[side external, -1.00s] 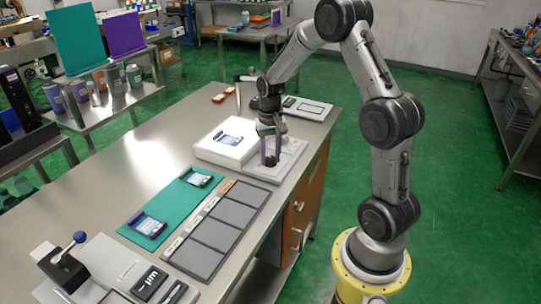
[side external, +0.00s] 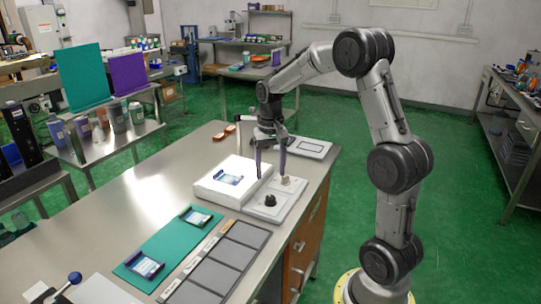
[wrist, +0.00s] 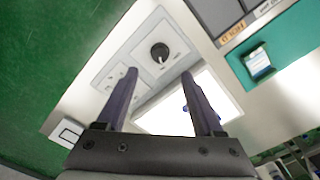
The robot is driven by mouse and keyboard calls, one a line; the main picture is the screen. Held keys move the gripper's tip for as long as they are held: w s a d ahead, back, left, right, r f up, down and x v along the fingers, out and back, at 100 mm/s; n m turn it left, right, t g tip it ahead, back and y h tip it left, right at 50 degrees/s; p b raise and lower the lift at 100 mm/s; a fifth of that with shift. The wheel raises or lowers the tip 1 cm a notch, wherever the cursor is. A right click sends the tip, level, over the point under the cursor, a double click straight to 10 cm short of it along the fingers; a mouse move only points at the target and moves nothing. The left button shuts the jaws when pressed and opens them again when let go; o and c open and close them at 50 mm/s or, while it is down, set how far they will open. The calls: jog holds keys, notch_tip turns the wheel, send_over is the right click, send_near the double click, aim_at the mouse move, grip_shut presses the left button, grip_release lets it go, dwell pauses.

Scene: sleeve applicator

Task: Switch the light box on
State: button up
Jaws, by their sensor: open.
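The light box (side external: 213,194) is a white box on the bench with a bright white top, which also shows in the wrist view (wrist: 165,118). A small blue-and-white sleeve piece (side external: 229,179) lies on it. The black knob (wrist: 160,52) is beyond my fingertips in the wrist view. My gripper (side external: 270,176) is open and empty above the panel, behind the black knob and apart from it. It also shows in the wrist view (wrist: 158,74).
A teal mat (side external: 168,243) with two blue and green framed pieces lies nearer the camera. Grey compartments (side external: 213,264) run beside it. A pale framed plate (side external: 310,147) and orange pieces (side external: 225,132) lie toward the bench's far end.

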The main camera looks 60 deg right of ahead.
jog(key=shift+r, duration=2.4)
jog(key=s+a+r+n+t, duration=0.3)
jog(key=s+a+r, duration=0.2)
jog(key=a+r, duration=0.55)
jog(key=s+a+f+n+t, duration=0.1)
jog(key=s+a+f+n, duration=0.2)
jog(key=s, duration=0.3)
jog(key=s+a+f+n+t, duration=0.1)
jog(key=s+a+f+n, duration=0.2)
jog(key=s, duration=0.4)
jog(key=a+f, duration=0.1)
jog(key=a, duration=0.1)
jog(key=shift+a+n+t, duration=0.3)
jog(key=shift+a, duration=0.05)
